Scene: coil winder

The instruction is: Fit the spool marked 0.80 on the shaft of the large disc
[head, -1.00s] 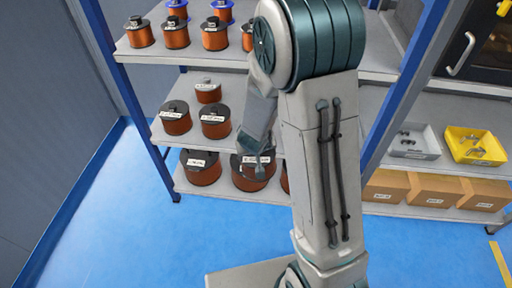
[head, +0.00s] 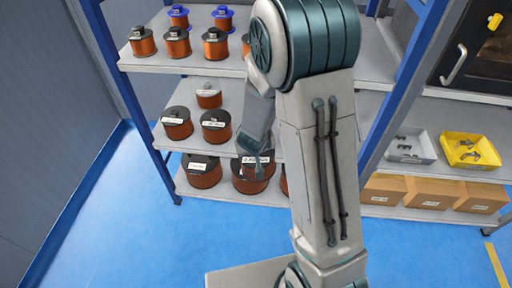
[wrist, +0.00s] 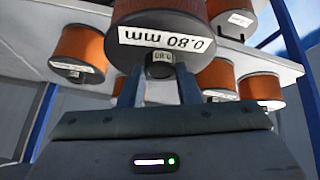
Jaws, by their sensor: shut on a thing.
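The spool marked 0.80 (wrist: 167,38) shows at the top of the wrist view, its white "0.80 mm" label upside down in the picture. My gripper (wrist: 158,76) is shut on the small dark knob at its hub, a finger on each side. In the head view my gripper (head: 258,150) is low behind my arm, by the copper spools at the lower shelf. I cannot tell there whether the held spool rests on the shelf or hangs clear. No shaft or large disc can be made out.
Other copper spools stand close by, such as one on the bottom shelf (head: 201,172) and one on the middle shelf (head: 177,124). A blue rack post (head: 405,85) stands right of my arm. A grey bin (head: 410,147) and a yellow bin (head: 468,150) are farther right. The blue floor in front is clear.

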